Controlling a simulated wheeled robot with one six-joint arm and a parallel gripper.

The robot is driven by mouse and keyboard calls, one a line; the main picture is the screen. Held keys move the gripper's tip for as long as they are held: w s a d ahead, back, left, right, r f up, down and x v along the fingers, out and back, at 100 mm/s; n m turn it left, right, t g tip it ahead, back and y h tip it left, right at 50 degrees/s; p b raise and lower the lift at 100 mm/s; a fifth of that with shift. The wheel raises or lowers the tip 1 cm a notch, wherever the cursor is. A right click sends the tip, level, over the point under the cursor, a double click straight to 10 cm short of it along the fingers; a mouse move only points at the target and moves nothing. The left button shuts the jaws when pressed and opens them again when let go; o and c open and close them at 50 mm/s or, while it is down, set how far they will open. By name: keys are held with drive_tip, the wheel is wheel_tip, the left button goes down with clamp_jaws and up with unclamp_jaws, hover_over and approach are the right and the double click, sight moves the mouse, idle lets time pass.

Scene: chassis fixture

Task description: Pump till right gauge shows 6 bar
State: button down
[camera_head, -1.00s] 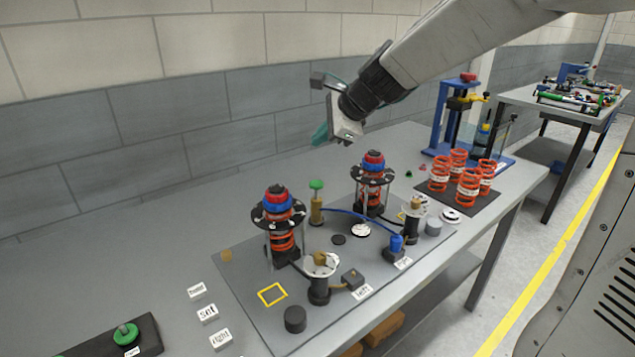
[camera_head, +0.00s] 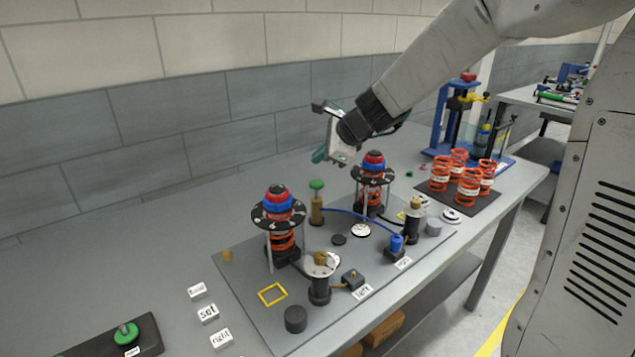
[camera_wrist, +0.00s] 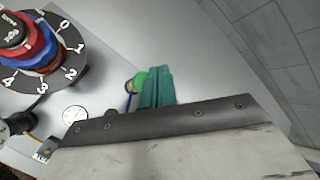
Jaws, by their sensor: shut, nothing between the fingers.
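The pump is a brass cylinder with a green knob (camera_head: 316,184), standing upright between two spring struts on the grey plate. The green knob also shows in the wrist view (camera_wrist: 139,80), partly behind my fingers. A blue hose (camera_head: 350,213) runs toward a blue fitting (camera_head: 396,243) near the "right" label (camera_head: 403,263). A white round dial (camera_head: 361,230) lies near the hose; its reading is too small to tell. My gripper (camera_head: 320,155) is shut and empty, above and behind the knob, with teal fingers (camera_wrist: 156,88). I cannot tell whether they touch it.
The left strut (camera_head: 280,215) and right strut (camera_head: 373,175), with red and blue caps, flank the pump. A "left" label (camera_head: 362,292) sits at the plate's front edge. Several orange springs (camera_head: 468,188) stand on a dark mat at right. Word blocks (camera_head: 208,314) lie at left.

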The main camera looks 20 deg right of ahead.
sight(317, 182)
drive_tip(key=shift+f, duration=1.75)
drive_tip(key=shift+f, duration=0.15)
idle(0.6)
drive_tip(key=shift+f, duration=0.25)
drive_tip(key=shift+s+f, duration=0.1)
drive_tip(key=shift+f, duration=1.2)
idle(1.0)
drive_tip(key=shift+r, duration=1.75)
drive_tip(key=shift+r, duration=2.5)
